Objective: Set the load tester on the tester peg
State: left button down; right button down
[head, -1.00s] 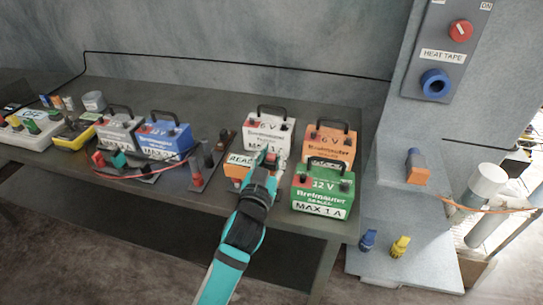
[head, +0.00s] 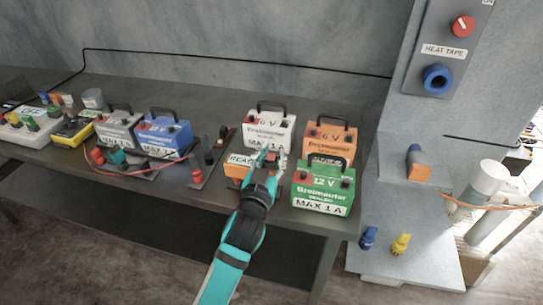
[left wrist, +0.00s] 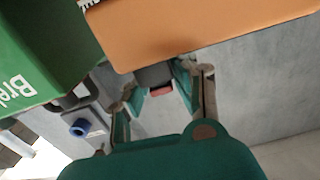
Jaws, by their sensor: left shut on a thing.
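An orange box with a white label starting "REA" (head: 236,169) stands on the bench in front of the white battery. I cannot tell for certain that it is the load tester. My left gripper (head: 272,160) is at its right side, its fingers partly covering it. In the left wrist view the left gripper (left wrist: 160,88) is shut on a dark grey piece with a red part, right against a large orange face (left wrist: 200,30). No peg can be named with certainty as the tester peg. A dark plate with upright posts (head: 207,160) stands left of the orange box. My right gripper is not in view.
A green battery (head: 322,190) stands close on the right, an orange battery (head: 330,140) behind it, and a white battery (head: 270,130) behind the gripper. A blue battery (head: 165,135) is further left. A wall panel (head: 440,50) with a blue ring is at the right.

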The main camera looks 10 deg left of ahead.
pick_arm(q)
jog(key=shift+f+b, duration=0.5)
jog(key=shift+f, duration=0.1)
jog(key=c, duration=1)
grip_release()
jog(key=shift+c, duration=0.2)
jog(key=shift+o, duration=0.3)
jog(key=shift+f, duration=0.25)
jog(key=s, duration=1.2)
jog(key=shift+a+r, duration=0.15)
